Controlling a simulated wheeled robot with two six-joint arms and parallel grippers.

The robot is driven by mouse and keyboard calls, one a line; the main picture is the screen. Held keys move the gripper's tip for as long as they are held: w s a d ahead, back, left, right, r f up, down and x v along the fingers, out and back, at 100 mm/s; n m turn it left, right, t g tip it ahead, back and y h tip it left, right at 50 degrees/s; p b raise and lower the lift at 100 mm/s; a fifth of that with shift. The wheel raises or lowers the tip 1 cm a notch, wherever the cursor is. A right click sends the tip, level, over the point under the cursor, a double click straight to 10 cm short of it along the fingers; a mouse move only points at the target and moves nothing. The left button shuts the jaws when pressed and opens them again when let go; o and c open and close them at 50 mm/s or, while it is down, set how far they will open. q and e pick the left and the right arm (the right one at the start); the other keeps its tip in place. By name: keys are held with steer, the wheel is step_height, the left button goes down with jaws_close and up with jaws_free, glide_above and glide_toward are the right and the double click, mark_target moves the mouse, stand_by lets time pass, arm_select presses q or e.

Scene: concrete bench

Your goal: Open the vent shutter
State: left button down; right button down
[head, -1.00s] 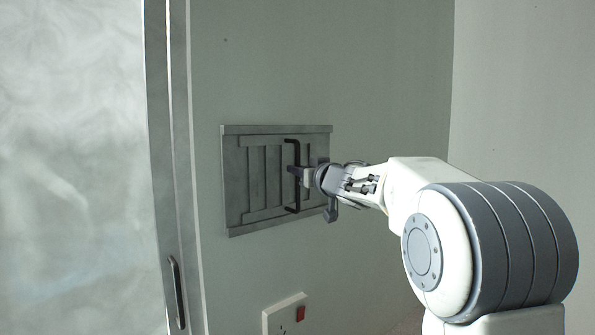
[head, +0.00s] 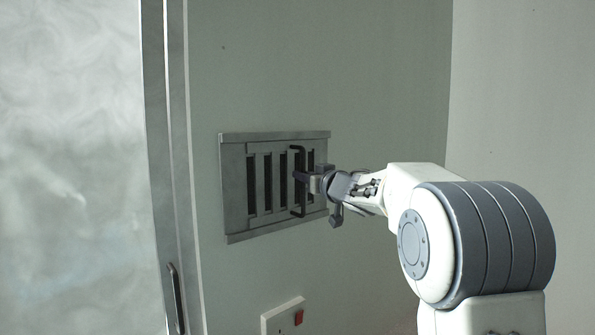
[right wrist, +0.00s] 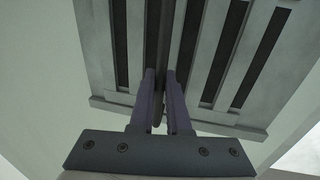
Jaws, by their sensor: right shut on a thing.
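The grey metal vent shutter (head: 238,190) is set on the wall in the middle of the head view. Several dark upright slots show between its slats, and the slots also show in the right wrist view (right wrist: 191,45). A black upright bar handle (head: 302,205) stands on the right part of its slatted plate. My right gripper (head: 302,177) is shut on the handle, near its middle. In the right wrist view the two fingers (right wrist: 160,92) close around the dark bar. My left gripper is not in view.
A large pale door or panel (head: 75,150) with a metal handle (head: 176,298) stands at the left. A white wall socket with a red switch (head: 284,318) is below the vent. The wall around the vent is bare.

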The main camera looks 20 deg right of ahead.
steer(key=c, duration=0.9)
jaws_free()
steer(key=s+b, duration=0.1)
steer(key=s, duration=0.2)
steer(key=s+d, duration=0.1)
steer(key=s, duration=0.3)
steer(key=s+b, duration=0.1)
steer(key=s, duration=0.2)
steer(key=shift+s+d+b, duration=0.25)
steer(key=shift+b, duration=0.05)
